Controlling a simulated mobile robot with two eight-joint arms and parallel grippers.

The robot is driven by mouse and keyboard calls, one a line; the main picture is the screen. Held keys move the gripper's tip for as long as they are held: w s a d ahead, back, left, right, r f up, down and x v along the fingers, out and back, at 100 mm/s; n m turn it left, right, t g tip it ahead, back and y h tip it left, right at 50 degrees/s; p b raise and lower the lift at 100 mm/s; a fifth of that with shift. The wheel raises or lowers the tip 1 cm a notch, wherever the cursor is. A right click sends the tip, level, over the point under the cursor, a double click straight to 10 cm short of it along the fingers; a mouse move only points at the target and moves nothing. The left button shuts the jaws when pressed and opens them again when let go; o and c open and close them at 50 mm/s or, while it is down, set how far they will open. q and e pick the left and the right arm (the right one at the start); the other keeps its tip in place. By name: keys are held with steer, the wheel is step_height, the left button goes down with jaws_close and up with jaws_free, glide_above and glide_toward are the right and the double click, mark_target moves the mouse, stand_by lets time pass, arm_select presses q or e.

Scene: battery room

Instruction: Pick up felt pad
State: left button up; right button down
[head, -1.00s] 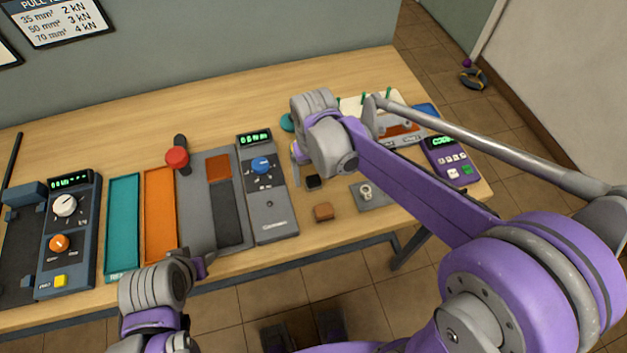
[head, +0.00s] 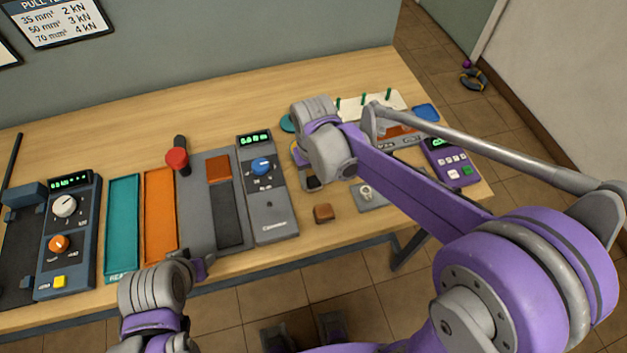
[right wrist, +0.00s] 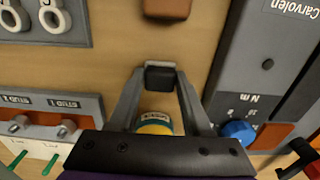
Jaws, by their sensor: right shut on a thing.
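A small dark block, which looks like the felt pad (right wrist: 160,77), sits between the fingertips of my right gripper (right wrist: 160,72) in the right wrist view. The fingers are shut on its two sides. In the head view the dark pad (head: 314,184) shows only in part, below my right wrist, which hides most of the right gripper (head: 306,178). I cannot tell whether the pad still touches the table. My left gripper (head: 204,266) is by the table's front edge, away from the pad; its finger gap is unclear.
A brown block (head: 323,213) lies close by, towards the front edge. A grey meter with a blue knob (head: 261,165) stands to the left. A grey plate with rings (head: 372,196) lies to the right.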

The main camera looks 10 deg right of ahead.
mark_target(314, 179)
steer(key=shift+r, duration=0.15)
step_height(314, 179, up, 10)
steer(key=shift+p, duration=0.35)
steer(key=c, duration=0.9)
jaws_free()
steer(key=shift+c, duration=0.2)
steer(key=c, duration=0.6)
